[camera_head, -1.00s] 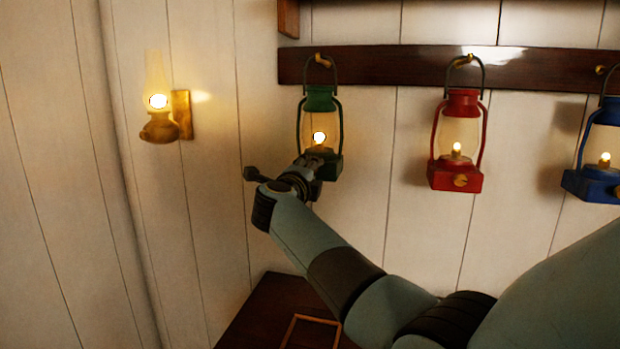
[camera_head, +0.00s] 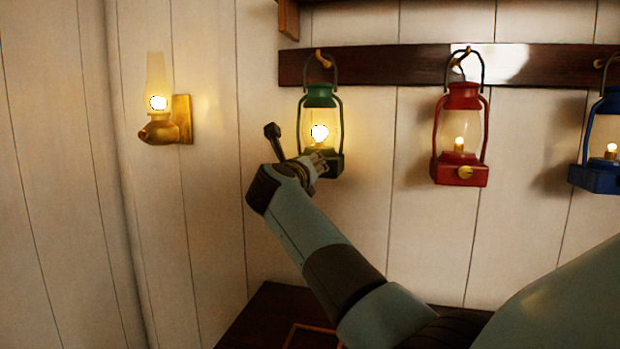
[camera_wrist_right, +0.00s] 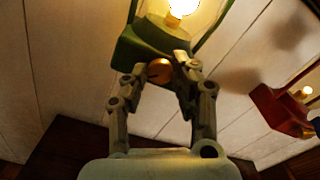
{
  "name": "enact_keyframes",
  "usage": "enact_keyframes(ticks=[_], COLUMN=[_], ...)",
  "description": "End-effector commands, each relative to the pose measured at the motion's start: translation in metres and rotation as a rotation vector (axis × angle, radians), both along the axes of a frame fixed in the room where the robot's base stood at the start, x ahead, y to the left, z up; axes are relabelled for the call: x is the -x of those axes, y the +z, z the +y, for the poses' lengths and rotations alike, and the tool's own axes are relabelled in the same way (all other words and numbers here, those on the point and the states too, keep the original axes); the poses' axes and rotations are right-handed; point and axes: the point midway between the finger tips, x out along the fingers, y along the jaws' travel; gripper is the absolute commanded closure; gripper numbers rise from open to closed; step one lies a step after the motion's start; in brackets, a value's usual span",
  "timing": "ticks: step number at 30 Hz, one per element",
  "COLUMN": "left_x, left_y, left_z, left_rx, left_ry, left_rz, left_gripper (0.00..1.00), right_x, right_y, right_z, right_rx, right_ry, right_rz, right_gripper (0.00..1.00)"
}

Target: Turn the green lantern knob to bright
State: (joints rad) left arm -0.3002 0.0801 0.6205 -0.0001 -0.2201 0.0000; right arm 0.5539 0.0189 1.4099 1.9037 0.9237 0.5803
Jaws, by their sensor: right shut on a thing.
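The green lantern (camera_head: 320,96) hangs from a hook on the wall rail, its flame large and bright. In the right wrist view its green base (camera_wrist_right: 150,40) is at the top, with the round brass knob (camera_wrist_right: 160,71) on its front. My right gripper (camera_head: 318,160) is at the front of the base and hides the knob in the head view. In the right wrist view the right gripper (camera_wrist_right: 168,75) has its fingers on both sides of the knob, shut on it. My left gripper is not in view.
A red lantern (camera_head: 461,96) and a blue lantern (camera_head: 596,178) hang to the right with smaller flames. A lit brass wall lamp (camera_head: 160,130) is at the left. A dark wooden surface (camera_head: 265,315) lies below.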

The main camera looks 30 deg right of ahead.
Motion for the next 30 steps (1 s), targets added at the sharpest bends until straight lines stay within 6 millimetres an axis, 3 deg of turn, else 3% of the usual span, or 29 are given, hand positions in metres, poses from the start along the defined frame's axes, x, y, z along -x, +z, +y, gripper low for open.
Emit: enact_keyframes(ticks=[9,26,27,30], left_x=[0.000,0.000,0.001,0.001], left_y=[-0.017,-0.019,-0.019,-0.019], left_z=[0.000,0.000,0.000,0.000], left_rx=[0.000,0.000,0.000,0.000], left_ry=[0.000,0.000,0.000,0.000], left_rz=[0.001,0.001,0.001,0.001], left_gripper=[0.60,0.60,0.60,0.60], right_x=[0.000,0.000,0.000,0.000], right_y=[-0.002,-0.001,-0.001,-0.001], right_z=[0.000,0.000,0.000,0.000], right_rx=[-0.090,-0.111,-0.110,-0.110], right_ry=[0.000,0.000,0.000,0.000], right_rz=[-0.102,-0.126,-0.126,-0.126], right_gripper=[1.00,1.00,0.72,0.59])
